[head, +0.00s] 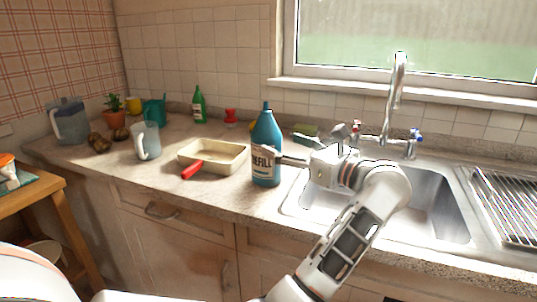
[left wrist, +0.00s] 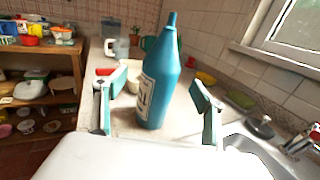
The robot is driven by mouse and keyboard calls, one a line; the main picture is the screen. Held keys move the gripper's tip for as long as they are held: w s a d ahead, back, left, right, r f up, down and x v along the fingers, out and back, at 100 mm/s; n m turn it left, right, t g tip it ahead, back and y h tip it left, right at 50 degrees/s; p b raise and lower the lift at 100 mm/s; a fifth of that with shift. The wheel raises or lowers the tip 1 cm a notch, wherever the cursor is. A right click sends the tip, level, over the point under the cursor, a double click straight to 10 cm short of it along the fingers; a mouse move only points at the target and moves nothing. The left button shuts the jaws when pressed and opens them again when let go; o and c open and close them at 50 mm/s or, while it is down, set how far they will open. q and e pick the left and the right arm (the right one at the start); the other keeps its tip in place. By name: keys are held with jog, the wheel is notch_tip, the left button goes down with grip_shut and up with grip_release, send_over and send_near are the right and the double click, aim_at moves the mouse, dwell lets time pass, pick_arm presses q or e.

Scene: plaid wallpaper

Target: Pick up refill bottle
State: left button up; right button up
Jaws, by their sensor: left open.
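The refill bottle (head: 265,133) is teal with a narrow neck and a pale label reading "REFILL". It stands upright on the counter, left of the sink. It also stands upright in the left wrist view (left wrist: 162,75), showing between the two spread fingers. My left gripper (head: 284,158) is open and empty, just right of the bottle in the head view; whether a finger touches it I cannot tell. Its fingers (left wrist: 158,100) show on either side of the bottle in the wrist view. My right gripper is not in view.
A cream baking dish (head: 226,167) with a red handle sits left of the bottle, near a glass mug (head: 146,141). A green bottle (head: 199,106) and red object (head: 231,116) stand behind. The sink (head: 440,215) and tap (head: 396,85) lie to the right.

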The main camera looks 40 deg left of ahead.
pick_arm(q)
notch_tip(320, 180, down, 4)
jog(key=shift+a+r, duration=0.1)
jog(key=w+a, duration=0.1)
jog(key=a, duration=0.6)
jog(key=shift+w+r, duration=0.3)
jog(key=shift+r, duration=0.1)
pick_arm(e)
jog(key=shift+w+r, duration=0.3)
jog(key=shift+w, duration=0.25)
pick_arm(q)
jog(key=shift+a, duration=0.1)
jog(key=c, duration=1.5)
